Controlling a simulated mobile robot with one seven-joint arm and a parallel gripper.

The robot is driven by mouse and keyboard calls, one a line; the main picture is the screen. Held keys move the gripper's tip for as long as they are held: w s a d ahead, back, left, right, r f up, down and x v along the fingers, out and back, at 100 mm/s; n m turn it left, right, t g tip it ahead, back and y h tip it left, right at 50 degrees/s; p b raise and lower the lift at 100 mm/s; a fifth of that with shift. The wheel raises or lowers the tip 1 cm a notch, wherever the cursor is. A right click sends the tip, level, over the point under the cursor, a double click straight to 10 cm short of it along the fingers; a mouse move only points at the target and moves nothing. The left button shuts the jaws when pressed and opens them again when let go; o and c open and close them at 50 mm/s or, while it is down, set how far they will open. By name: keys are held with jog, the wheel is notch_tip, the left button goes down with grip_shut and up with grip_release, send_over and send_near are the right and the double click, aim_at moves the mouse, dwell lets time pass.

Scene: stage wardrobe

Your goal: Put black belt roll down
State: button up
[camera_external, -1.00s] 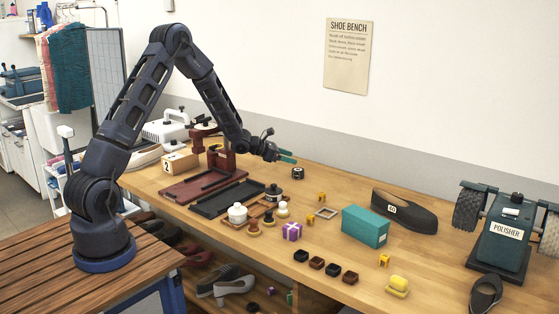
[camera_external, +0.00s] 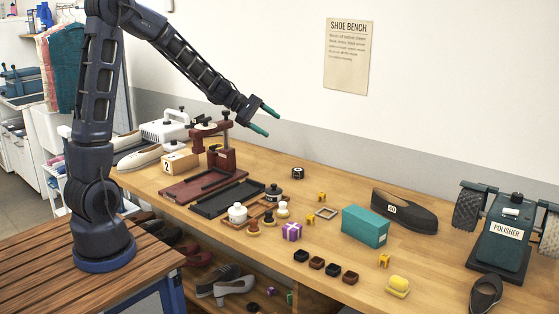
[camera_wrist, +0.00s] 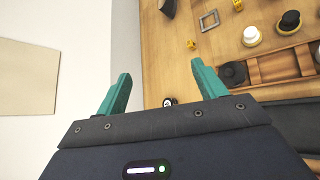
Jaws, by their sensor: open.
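A small black roll with a pale mark, which looks like the black belt roll (camera_external: 298,173), rests on the wooden bench near the wall. In the wrist view the roll (camera_wrist: 168,102) shows small between my fingers, well beyond them. My gripper (camera_external: 266,120) is open and empty, raised above the bench in front of the wall. Its two teal fingers stand apart in the wrist view (camera_wrist: 161,72). Nothing touches the roll.
Around the roll the bench (camera_external: 340,184) is fairly clear. A dark red press (camera_external: 222,155) stands left of it. A grey frame (camera_external: 327,213), a teal box (camera_external: 365,226), a black shoe (camera_external: 405,211) and a polisher (camera_external: 500,235) lie to the right.

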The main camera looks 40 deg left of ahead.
jog(key=s+a+r+m+g+y, duration=0.1)
jog(key=s+a+r+m+y, duration=0.2)
jog(key=s, duration=0.7)
jog(key=s+a+r+m+g, duration=0.1)
jog(key=s+r+m, duration=0.4)
jog(key=s, duration=0.4)
jog(key=s+a+m+y, duration=0.3)
jog(key=s+a+m, duration=0.1)
jog(key=s, duration=0.5)
jog(key=s+a+m+y, duration=0.3)
jog(key=s+a+y, duration=0.1)
jog(key=s+a, duration=0.3)
jog(key=shift+s+f+m+t, duration=0.35)
jog(key=shift+s+m+t, duration=0.05)
jog(key=shift+s, duration=0.85)
